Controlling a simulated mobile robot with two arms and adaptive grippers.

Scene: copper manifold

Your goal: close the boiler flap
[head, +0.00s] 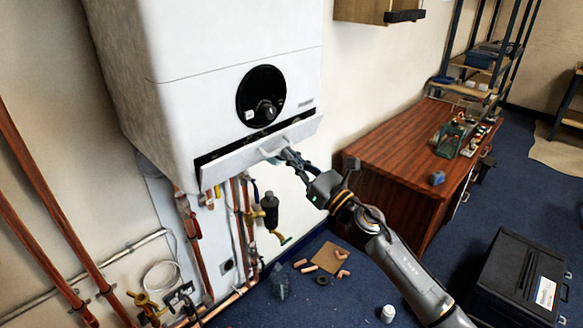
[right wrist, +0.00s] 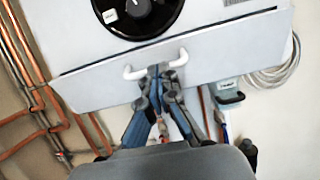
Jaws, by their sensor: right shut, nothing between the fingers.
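The white boiler (head: 215,70) hangs on the wall at the upper left of the head view, with a round black dial (head: 262,95) low on its front. Its flap (head: 262,145) is tilted outward, and a dark gap shows along its top edge. The flap also shows in the right wrist view (right wrist: 225,50), with a white bar handle (right wrist: 133,73). My right gripper (head: 285,155) is at the handle on the flap's lower front. In the right wrist view its shut fingertips (right wrist: 160,72) are at the middle of the handle, with nothing between them. Whether they touch the flap is unclear. My left gripper is not in view.
Copper pipes and valves (head: 240,205) run below the boiler. A wooden desk (head: 400,165) with small items stands to the right.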

